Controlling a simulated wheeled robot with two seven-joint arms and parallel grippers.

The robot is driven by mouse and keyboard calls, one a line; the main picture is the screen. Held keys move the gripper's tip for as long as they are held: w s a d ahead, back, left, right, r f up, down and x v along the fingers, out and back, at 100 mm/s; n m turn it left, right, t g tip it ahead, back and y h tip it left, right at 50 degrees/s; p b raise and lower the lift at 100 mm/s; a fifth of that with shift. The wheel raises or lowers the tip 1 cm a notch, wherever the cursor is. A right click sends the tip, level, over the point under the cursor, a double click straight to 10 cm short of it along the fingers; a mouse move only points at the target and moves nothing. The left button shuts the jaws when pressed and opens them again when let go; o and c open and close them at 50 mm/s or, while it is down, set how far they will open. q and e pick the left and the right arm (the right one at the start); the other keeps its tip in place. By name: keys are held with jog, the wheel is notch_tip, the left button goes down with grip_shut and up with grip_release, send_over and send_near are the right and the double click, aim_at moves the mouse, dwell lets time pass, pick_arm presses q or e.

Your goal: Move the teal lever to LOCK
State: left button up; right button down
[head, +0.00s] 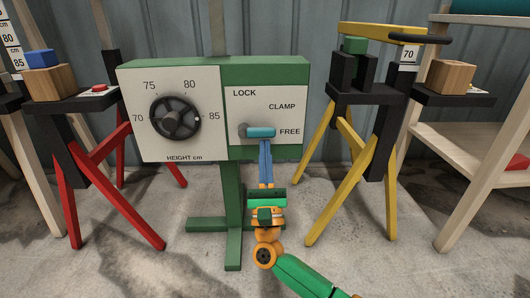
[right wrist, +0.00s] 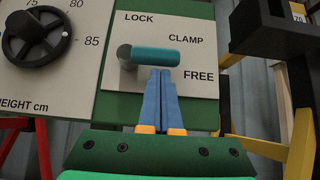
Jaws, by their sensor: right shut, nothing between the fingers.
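The teal lever (head: 261,132) sticks out to the right from a grey pivot on the white panel (head: 285,104) and lies about level, beside the word FREE. LOCK is printed at the panel's upper left and CLAMP between them. In the right wrist view the lever (right wrist: 155,57) points right, its tip short of CLAMP and FREE. My right gripper (head: 265,142) is shut, its blue fingers pointing up just below the lever. In the right wrist view the fingertips (right wrist: 161,73) are close under the lever; I cannot tell whether they touch it. My left gripper is out of view.
A black dial (head: 175,117) marked in height cm sits left of the lever panel, on the same green stand (head: 232,215). Red-legged (head: 118,205) and yellow-legged (head: 350,195) trestles stand at either side. The floor in front is clear.

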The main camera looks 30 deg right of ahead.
jog(key=shift+r+y, duration=0.1)
jog(key=shift+y, duration=0.2)
jog(key=shift+d+r+n+t+y+p, duration=0.15)
jog(key=shift+n+t+y+p, duration=0.2)
jog(key=shift+n, duration=0.45)
